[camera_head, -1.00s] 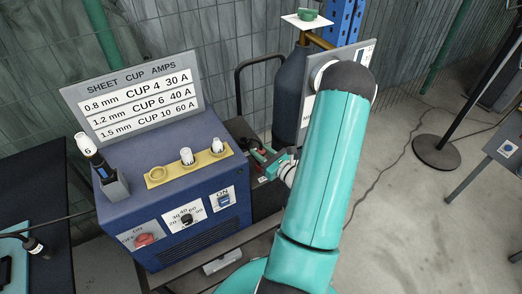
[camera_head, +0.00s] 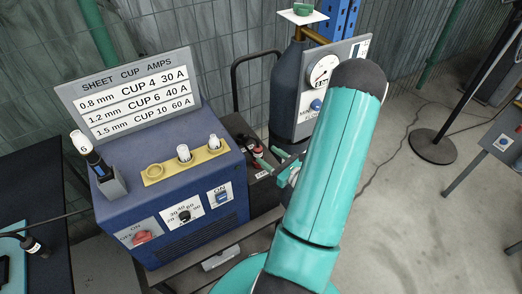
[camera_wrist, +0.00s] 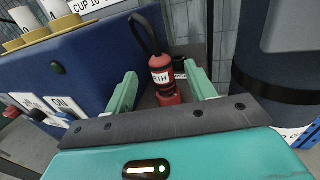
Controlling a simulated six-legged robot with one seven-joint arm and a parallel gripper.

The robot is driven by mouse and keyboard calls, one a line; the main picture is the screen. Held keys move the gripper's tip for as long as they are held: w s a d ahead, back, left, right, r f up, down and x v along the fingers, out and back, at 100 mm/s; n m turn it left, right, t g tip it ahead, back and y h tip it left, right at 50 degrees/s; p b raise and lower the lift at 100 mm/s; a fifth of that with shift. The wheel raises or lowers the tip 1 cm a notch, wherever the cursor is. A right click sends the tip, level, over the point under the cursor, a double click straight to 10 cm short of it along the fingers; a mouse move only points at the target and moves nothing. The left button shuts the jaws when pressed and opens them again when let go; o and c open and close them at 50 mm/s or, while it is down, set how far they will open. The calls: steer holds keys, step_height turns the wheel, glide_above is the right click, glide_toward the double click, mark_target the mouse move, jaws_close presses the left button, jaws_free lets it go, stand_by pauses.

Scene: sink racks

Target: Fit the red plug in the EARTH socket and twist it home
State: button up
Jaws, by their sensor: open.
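The red plug (camera_wrist: 162,76) stands roughly upright in the wrist view, with a white label whose visible letters read "RTH". A black cable loops up from its top. My gripper (camera_wrist: 164,88) is open, with one green finger on each side of the plug and a gap to each. In the head view my gripper (camera_head: 277,166) is small, beside the right side of the blue machine, and my arm partly hides the area. I cannot make out the EARTH socket; the plug's lower end is partly hidden by my gripper.
The blue machine (camera_head: 180,236), with switches and a yellow cup holder (camera_head: 158,180), stands close on the left. A dark gas cylinder (camera_head: 287,95) and gauge panel (camera_head: 345,62) are behind on the right. A black label-bearing piece (camera_wrist: 180,68) sits just behind the plug.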

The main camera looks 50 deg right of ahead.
steer(key=s, duration=0.7)
steer(key=shift+s+a, duration=0.2)
steer(key=shift+s, duration=0.2)
